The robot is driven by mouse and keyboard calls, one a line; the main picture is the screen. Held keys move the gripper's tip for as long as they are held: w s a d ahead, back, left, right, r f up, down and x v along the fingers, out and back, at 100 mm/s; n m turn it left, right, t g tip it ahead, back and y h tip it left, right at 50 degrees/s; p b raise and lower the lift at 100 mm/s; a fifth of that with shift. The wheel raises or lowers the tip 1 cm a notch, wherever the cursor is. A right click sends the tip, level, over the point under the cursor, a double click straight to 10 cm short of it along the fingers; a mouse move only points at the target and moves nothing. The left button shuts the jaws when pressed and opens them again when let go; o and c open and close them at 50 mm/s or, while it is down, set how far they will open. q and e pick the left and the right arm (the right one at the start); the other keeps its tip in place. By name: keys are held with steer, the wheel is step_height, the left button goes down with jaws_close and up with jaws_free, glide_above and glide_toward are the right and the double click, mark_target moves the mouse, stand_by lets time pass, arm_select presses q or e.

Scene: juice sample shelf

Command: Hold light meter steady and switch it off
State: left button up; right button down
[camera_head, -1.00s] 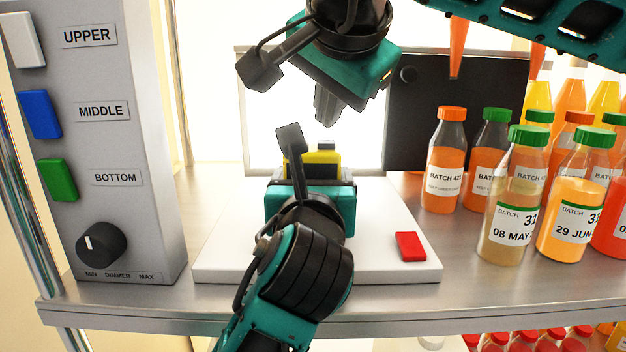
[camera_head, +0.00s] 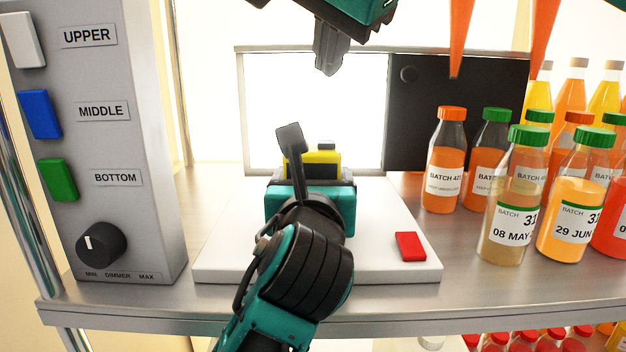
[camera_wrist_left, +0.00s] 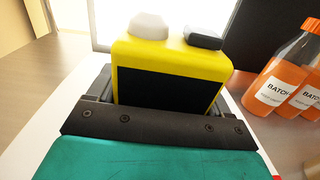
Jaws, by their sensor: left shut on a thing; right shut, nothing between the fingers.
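The light meter (camera_head: 323,157) is a yellow box with a dark front. It stands on the white board in front of the bright panel. In the left wrist view the light meter (camera_wrist_left: 226,70) shows a white dome and a dark button (camera_wrist_left: 203,38) on top. My left gripper (camera_head: 318,182) is shut on its lower part, and the light meter sits upright between the fingers. My right gripper (camera_head: 328,68) is shut and empty, pointing down above the light meter and apart from it, before the bright panel.
The white board (camera_head: 225,262) carries a red block (camera_head: 410,246) at right. Several juice bottles (camera_head: 446,165) crowd the shelf's right side. A control box (camera_head: 120,225) with coloured switches and a dimmer knob stands at left. A bright panel (camera_head: 275,110) and a black panel (camera_head: 415,150) stand behind.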

arm_select(q)
steer(key=o, duration=1.2)
